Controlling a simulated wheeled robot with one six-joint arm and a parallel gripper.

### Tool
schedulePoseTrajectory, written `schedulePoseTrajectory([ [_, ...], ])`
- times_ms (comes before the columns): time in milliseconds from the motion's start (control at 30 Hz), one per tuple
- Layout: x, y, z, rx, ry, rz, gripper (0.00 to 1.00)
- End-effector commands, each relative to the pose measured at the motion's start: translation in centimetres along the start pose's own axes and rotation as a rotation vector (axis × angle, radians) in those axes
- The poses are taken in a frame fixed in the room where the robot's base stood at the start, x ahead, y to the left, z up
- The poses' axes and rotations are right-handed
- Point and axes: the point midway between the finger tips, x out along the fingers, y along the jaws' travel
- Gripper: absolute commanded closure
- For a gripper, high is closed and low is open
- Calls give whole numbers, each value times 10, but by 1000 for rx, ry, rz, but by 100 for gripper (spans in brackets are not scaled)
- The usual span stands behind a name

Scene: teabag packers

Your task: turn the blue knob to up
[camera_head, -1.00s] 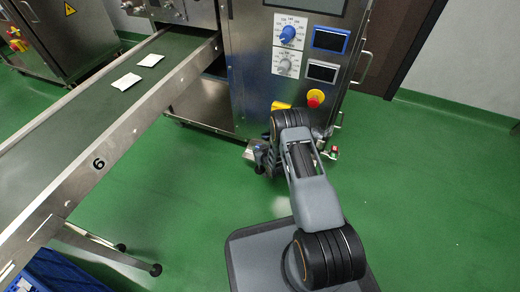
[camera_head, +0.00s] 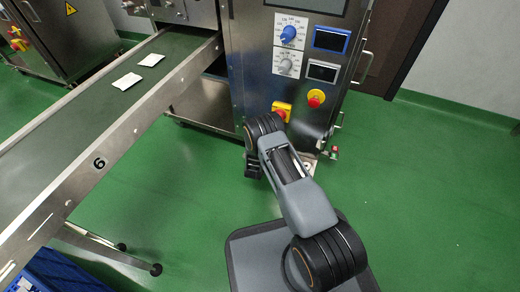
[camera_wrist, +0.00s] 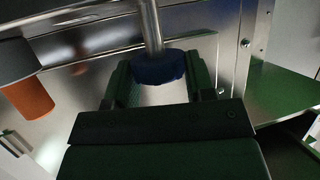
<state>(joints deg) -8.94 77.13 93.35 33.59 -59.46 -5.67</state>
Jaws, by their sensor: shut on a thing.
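A dark blue faceted knob (camera_wrist: 158,66) sits at the end of a steel rod in the wrist view. My gripper (camera_wrist: 160,80) has one finger on each side of it and is shut on it. Its turned position is hard to read there. In the head view, another blue knob (camera_head: 289,33) with a pale pointer sits on a white dial plate, high on the steel cabinet. My gripper is far below that dial, low by the cabinet front, and my arm largely hides its fingers there.
A grey knob (camera_head: 286,65) lies below the dial. A red emergency button (camera_head: 315,98) and a red switch on yellow (camera_head: 281,112) are lower. The conveyor (camera_head: 100,110) carries two white packets at left. An orange-ended cylinder (camera_wrist: 30,97) is left of my gripper. Green floor is clear at right.

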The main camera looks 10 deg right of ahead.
Motion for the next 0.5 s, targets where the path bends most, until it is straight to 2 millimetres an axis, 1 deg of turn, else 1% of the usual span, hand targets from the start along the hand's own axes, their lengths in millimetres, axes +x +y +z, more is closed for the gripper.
schedulePoseTrajectory([
  [33, -1, -3, 1, 15, 0, 36, 74],
  [500, 1, -6, 0, 189, 0, 451, 74],
])
